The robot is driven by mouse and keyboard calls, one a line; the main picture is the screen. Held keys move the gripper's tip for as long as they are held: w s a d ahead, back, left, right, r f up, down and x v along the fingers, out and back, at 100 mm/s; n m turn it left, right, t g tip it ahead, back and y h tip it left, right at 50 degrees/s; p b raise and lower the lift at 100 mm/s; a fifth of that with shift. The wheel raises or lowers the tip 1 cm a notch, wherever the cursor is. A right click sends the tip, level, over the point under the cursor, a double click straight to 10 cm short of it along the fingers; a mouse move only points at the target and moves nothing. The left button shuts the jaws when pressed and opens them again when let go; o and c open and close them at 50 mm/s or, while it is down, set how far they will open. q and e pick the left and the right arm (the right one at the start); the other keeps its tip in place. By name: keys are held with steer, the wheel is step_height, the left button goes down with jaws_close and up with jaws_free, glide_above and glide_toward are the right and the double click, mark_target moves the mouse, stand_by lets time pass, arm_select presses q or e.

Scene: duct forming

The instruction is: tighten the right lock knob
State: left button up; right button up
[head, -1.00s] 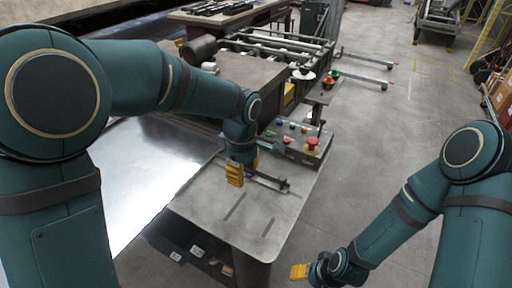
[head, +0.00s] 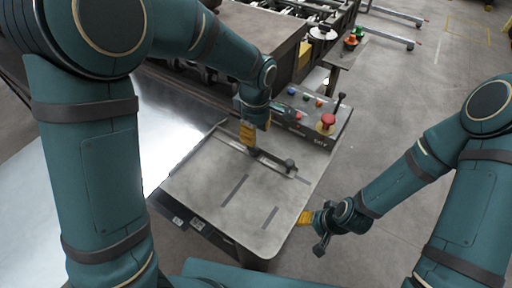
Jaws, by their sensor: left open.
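A dark lock knob (head: 289,163) stands at the right end of the dark rail (head: 273,158) on the grey metal table (head: 205,180). My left gripper (head: 248,134), with yellow fingers, is open and points down over the left end of the rail, left of that knob. The fingers partly hide what lies under them there, and I cannot tell whether they touch it. My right gripper (head: 305,218), with yellow fingertips, is at the table's right edge, in front of the right knob and apart from it. I cannot tell whether it is open or shut.
A control box (head: 310,115) with a red mushroom button (head: 327,121) and small coloured buttons stands behind the rail. A shiny metal sheet (head: 170,140) lies left of the table. The table front, with two dark slots, is clear. Open floor (head: 410,110) lies right.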

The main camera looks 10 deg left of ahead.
mark_target(256, 147)
arm_select(q)
step_height(256, 147, down, 7)
steer(key=shift+b, duration=0.5)
jaws_close()
